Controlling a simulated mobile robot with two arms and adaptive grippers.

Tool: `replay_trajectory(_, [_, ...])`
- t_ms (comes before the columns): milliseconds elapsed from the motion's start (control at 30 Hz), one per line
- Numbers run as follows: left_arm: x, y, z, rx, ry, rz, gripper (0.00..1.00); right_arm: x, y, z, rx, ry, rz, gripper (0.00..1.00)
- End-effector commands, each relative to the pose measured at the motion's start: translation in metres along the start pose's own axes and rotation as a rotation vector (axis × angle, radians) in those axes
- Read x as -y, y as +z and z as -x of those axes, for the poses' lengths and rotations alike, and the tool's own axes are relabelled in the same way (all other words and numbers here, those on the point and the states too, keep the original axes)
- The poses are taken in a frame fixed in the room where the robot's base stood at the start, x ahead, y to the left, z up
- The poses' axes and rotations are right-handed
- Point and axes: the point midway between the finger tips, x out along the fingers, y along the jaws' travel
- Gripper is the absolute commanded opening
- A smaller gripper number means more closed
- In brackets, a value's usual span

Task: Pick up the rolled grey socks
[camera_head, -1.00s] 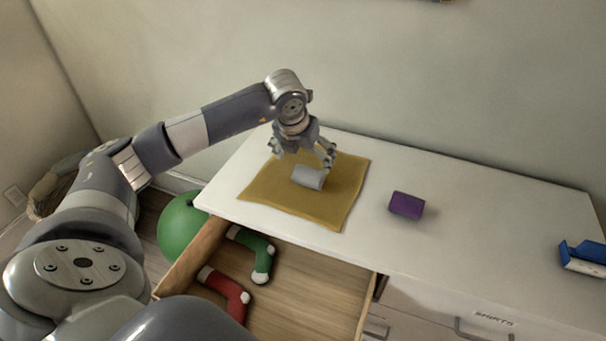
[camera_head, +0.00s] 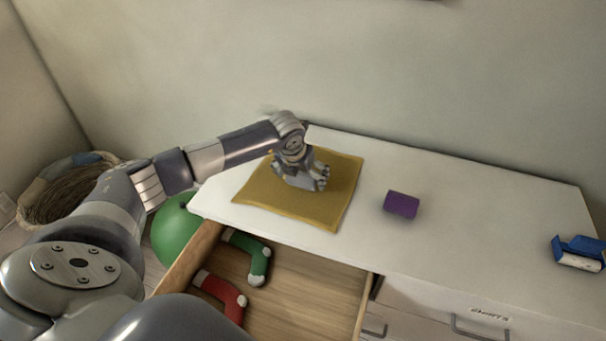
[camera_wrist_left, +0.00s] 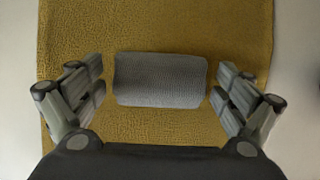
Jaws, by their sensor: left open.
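The rolled grey socks (camera_wrist_left: 160,80) lie on the mustard cloth (camera_wrist_left: 180,25) in the left wrist view. My left gripper (camera_wrist_left: 158,85) is open, with one finger at each end of the roll. A small gap shows between the roll and the fingers on both sides. In the head view my left gripper (camera_head: 300,182) is low over the cloth (camera_head: 335,205) on the white dresser top, and it largely hides the socks. My right gripper is not in view.
A purple block (camera_head: 401,204) lies right of the cloth. A blue and white item (camera_head: 578,252) is at the far right. Below, an open drawer (camera_head: 300,295) holds a green stocking (camera_head: 255,256) and a red one (camera_head: 222,294). A green ball (camera_head: 175,235) is left of it.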

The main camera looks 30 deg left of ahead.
Motion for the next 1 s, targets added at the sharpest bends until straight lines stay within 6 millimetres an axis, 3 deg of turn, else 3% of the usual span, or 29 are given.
replay_trajectory(300, [0.0, -0.0007, -0.0062, 0.0, 0.0, -0.001, 0.92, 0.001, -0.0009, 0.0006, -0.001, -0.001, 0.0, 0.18])
replay_trajectory(500, [-0.0001, -0.0006, -0.0059, -0.001, 0.0, -0.001, 0.49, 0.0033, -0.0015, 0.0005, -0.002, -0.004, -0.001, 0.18])
replay_trajectory(1000, [-0.0006, 0.0029, 0.0001, 0.002, 0.001, 0.0, 0.49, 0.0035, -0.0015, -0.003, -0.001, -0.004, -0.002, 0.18])
